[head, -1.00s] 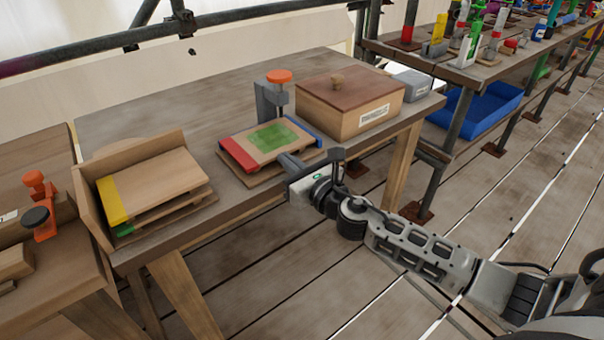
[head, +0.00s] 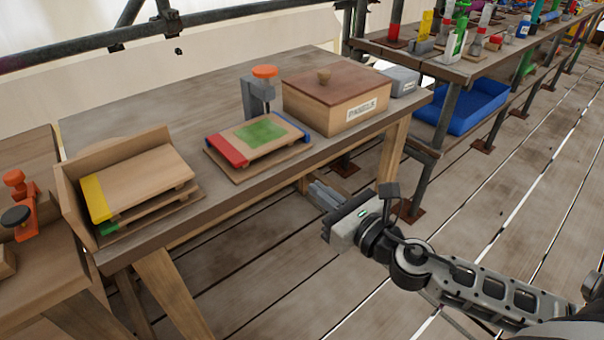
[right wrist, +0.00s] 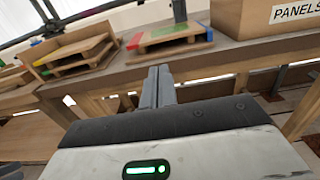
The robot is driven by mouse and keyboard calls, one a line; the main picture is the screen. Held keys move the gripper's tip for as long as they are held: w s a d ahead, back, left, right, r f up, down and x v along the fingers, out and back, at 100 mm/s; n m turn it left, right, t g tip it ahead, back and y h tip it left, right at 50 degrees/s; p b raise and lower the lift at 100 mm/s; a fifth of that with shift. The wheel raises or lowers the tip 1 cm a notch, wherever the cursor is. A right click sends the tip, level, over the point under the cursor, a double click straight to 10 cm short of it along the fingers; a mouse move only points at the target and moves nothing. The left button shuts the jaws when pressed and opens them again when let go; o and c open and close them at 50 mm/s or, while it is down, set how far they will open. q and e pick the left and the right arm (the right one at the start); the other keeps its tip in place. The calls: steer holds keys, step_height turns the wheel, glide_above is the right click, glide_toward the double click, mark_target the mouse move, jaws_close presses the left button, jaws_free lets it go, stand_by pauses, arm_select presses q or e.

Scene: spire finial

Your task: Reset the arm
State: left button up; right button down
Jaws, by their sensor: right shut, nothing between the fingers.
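My right gripper (head: 325,196) is off the front edge of the wooden table, apart from it. Its fingers are together and empty; they also show in the right wrist view (right wrist: 158,86), pointing toward the table's front. My right arm reaches in from the lower right in the head view. My left gripper does not show in any view.
On the table (head: 160,88) lie a panel with red, green and blue areas (head: 258,137), a clamp with an orange knob (head: 262,85), a lidded panels box (head: 335,102) and a yellow-edged panel in a holder (head: 140,180). A blue bin (head: 470,108) is on the shelf at right. Floor in front is clear.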

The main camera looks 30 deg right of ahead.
arm_select(q)
steer(key=p, duration=0.1)
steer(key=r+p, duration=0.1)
steer(key=p, duration=0.1)
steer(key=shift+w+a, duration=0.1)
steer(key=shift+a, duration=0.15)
arm_select(e)
steer(key=s+a+f+n+g, duration=0.3)
steer(key=s+a+f+n, duration=0.2)
steer(key=n, duration=1.2)
steer(key=s+a+f+n+g, duration=0.3)
steer(key=s+a+f+n, duration=0.2)
steer(key=n, duration=1.3)
steer(key=s+f, duration=0.2)
steer(key=s, duration=0.1)
steer(key=shift+a+f+g, duration=0.35)
steer(key=shift+f+g, duration=0.05)
